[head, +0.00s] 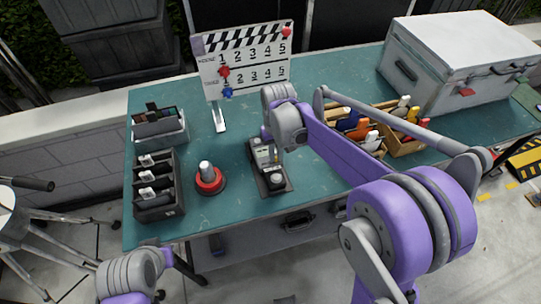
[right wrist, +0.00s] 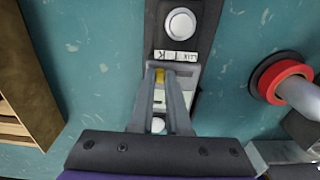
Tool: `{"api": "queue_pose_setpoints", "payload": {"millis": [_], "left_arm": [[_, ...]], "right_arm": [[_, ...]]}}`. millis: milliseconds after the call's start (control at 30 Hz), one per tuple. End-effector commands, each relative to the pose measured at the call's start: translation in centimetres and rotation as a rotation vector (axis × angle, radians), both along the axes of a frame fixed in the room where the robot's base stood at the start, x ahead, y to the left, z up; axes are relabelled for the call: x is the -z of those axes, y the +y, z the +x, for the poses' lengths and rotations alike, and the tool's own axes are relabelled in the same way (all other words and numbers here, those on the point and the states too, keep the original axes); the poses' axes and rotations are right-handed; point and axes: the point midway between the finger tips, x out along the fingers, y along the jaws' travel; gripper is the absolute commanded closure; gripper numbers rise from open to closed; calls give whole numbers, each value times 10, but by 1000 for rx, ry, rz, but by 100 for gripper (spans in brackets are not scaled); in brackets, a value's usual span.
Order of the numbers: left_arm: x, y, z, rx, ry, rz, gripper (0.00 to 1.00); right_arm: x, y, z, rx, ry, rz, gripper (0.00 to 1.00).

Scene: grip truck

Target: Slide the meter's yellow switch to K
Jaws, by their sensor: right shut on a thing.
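The meter (head: 274,182) is a dark, flat device lying on the green table, with a pale face. In the right wrist view it shows a white round dome (right wrist: 181,23), a small white label (right wrist: 175,57) with a K and LUX, and a yellow switch (right wrist: 159,76) just below the label's left part. My right gripper (right wrist: 167,76) is over the meter's face, its two fingers close together with the yellow switch between their tips. The fingers hide part of the slot and face. My left arm's wrist (head: 130,272) is low at the front left, its fingers not clear.
A red and black knob-like object (head: 209,180) stands left of the meter. Black trays (head: 158,190) are at the table's left. A clapperboard (head: 245,60) stands behind. A wooden box of tools (head: 400,145) and a large grey case (head: 460,60) are at the right.

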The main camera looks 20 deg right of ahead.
Motion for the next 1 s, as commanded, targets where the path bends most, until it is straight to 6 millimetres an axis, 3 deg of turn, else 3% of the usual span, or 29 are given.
{"api": "queue_pose_setpoints", "payload": {"millis": [167,200,367,733,1000], "left_arm": [[0,0,0,0,0,0,100],[0,0,0,0,0,0,100],[0,0,0,0,0,0,100],[-1,0,0,0,0,0,100],[-5,0,2,0,-3,0,100]], "right_arm": [[0,-3,0,4,1,-8,100],[0,-3,0,5,1,-8,84],[0,-3,0,4,0,-7,55],[-4,-2,0,3,0,-5,55],[-52,-2,0,3,0,-6,55]]}}
